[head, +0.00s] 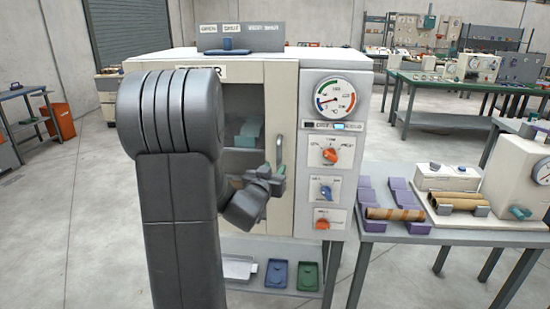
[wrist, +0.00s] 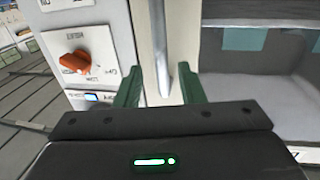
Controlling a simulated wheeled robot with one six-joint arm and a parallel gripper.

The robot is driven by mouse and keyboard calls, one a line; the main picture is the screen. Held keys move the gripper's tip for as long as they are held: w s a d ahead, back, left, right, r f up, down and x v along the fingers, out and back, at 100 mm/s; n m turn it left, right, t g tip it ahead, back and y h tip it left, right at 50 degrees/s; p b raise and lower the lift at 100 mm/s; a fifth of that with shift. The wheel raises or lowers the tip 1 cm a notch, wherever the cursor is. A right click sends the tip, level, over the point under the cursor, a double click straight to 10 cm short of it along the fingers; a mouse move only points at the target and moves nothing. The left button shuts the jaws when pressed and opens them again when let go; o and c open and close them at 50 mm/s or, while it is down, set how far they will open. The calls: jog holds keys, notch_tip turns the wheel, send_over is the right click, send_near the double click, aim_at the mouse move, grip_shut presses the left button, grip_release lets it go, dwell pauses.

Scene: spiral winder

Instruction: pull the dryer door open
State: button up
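The dryer (head: 329,90) is a cream cabinet with a windowed door (head: 282,100) at its front, and the door looks closed. Its upright metal handle (head: 279,150) is at the door's right side. My gripper (head: 279,174) is at the lower part of the handle. In the wrist view, my gripper (wrist: 160,80) has its two green fingers apart, one on each side of the handle (wrist: 162,45), with gaps showing on both sides. My dark arm hides the left part of the door in the head view.
A control panel with a gauge (head: 334,97) and an orange knob (head: 331,155) is right of the door. A table (head: 375,227) with purple cradles and brown tubes stands to the right. A shelf below holds blue and green trays (head: 277,273).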

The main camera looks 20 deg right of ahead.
aim_at(278, 162)
jog(key=p+x, duration=0.1)
jog(key=x, duration=0.5)
jog(key=shift+a, duration=0.1)
grip_shut()
